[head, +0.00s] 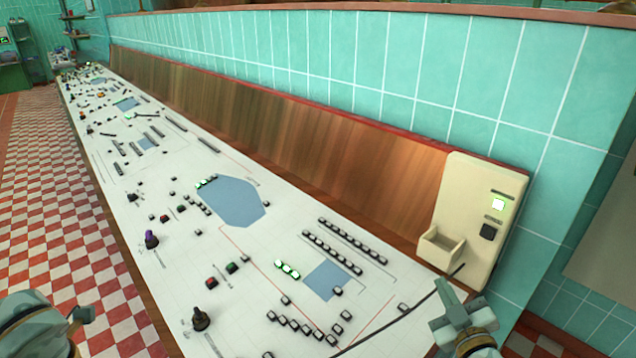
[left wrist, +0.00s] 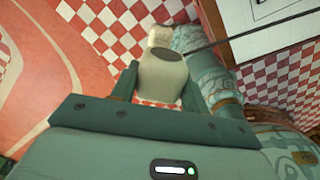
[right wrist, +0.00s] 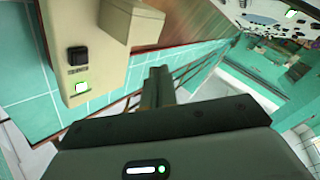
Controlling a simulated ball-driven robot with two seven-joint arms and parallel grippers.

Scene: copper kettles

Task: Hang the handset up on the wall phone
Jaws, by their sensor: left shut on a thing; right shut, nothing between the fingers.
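The cream wall phone (head: 470,200) is on the right, at the end of the wooden backboard. It has an open-topped box cradle (head: 441,247), which looks empty. The phone and cradle (right wrist: 130,22) also show in the right wrist view. The cream handset (left wrist: 162,72) is held between the fingers of my left gripper (left wrist: 162,88); I cannot make it out in the head view. A dark cord (head: 400,316) runs from near the phone across the desk. My right gripper (head: 458,308) is shut and empty, in front of and below the phone.
A long white control desk (head: 160,240) with buttons, levers and blue panels runs away to the far left. A black-knobbed lever (head: 200,318) stands up near its front edge. Teal tiles cover the wall (head: 400,70). The red-and-white checked floor (head: 60,220) is clear.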

